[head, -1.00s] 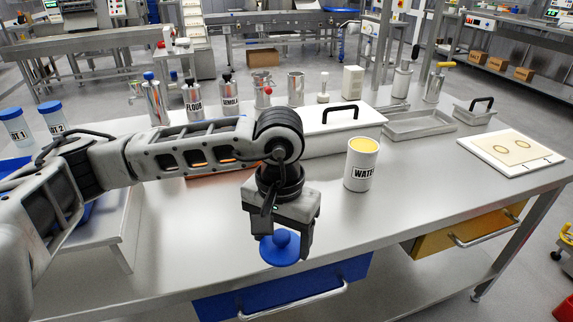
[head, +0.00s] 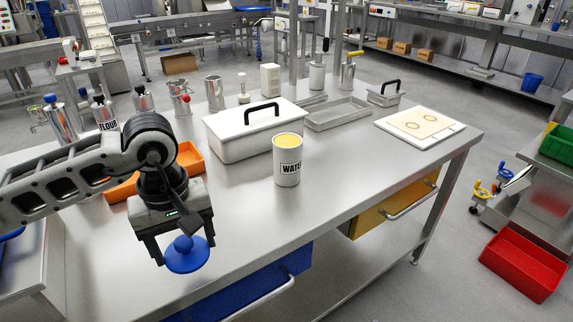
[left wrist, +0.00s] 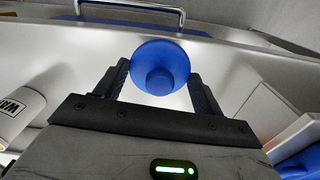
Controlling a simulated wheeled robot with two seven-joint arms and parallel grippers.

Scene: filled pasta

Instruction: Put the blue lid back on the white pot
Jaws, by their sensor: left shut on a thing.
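The blue lid (head: 187,260) is a round disc with a knob. My left gripper (head: 182,243) is shut on its knob and holds it above the front part of the steel table. In the left wrist view the lid (left wrist: 160,55) sits between the fingertips (left wrist: 158,80). Part of the pot (left wrist: 18,112) shows at the left of the left wrist view. My right gripper is not in view.
A white box with a black handle (head: 240,135) stands behind the pot. An orange tray (head: 190,158) lies behind my left arm. A grey tray (head: 337,115) and a white board (head: 420,124) lie farther right. The steel table (head: 330,190) is clear around the pot's front and right.

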